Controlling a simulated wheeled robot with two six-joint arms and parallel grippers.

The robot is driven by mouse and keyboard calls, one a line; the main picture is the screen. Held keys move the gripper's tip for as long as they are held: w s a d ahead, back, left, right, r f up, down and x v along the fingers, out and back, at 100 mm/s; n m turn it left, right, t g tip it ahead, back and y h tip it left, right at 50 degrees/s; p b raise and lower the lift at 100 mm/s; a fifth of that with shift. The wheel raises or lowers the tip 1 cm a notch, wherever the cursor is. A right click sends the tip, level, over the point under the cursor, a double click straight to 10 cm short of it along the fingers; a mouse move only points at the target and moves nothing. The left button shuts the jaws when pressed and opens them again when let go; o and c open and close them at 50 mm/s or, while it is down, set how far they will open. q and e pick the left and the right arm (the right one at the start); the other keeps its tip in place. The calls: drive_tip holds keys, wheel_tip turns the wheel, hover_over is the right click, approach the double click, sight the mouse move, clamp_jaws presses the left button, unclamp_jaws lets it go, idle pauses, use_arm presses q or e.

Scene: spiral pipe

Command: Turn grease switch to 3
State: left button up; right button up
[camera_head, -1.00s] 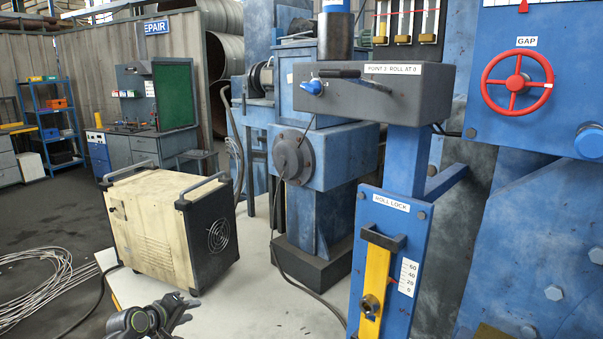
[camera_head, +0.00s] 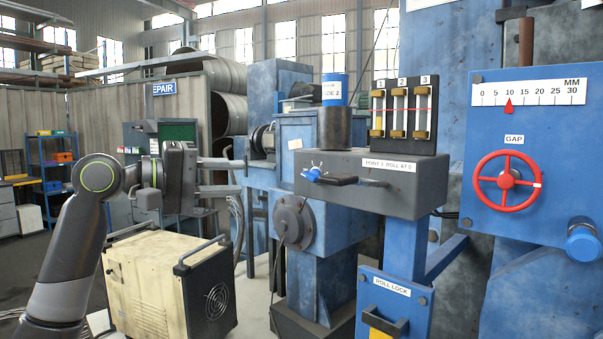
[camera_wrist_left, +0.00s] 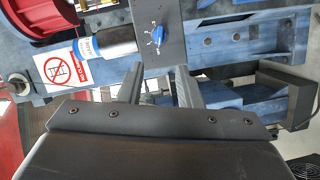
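The grease switch is a small blue knob (camera_head: 312,174) on the left part of a grey box (camera_head: 410,200) labelled "POINT 3 ROLL AT 0". In the left wrist view the blue knob (camera_wrist_left: 158,33) sits on a dark panel with white marks around it. The mark it points at is too small to tell. My left gripper (camera_head: 238,177) is raised to the left of the box, fingers apart and empty, clear of the knob. In the left wrist view the open fingertips (camera_wrist_left: 160,72) lie below the knob. My right gripper is not in view.
Three gauges (camera_head: 403,110) numbered 1 to 3 stand on the box, beside a blue-topped canister (camera_head: 335,92). A red handwheel (camera_head: 507,181) is at right, the roll lock panel (camera_head: 392,310) below. A cream cabinet (camera_head: 150,280) stands under my left arm.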

sight(307, 177)
use_arm(q)
drive_tip(key=p+x, duration=0.5)
drive_tip(key=x, duration=0.9)
drive_tip(key=shift+d+r+p, duration=0.15)
drive_tip(key=shift+d+p, duration=0.1)
drive_tip(key=shift+p, duration=0.15)
drive_tip(key=shift+w+d, duration=0.2)
drive_tip(key=shift+d, duration=0.1)
drive_tip(key=shift+f, duration=0.2)
drive_tip(key=c, duration=0.6)
drive_tip(key=shift+c, duration=0.2)
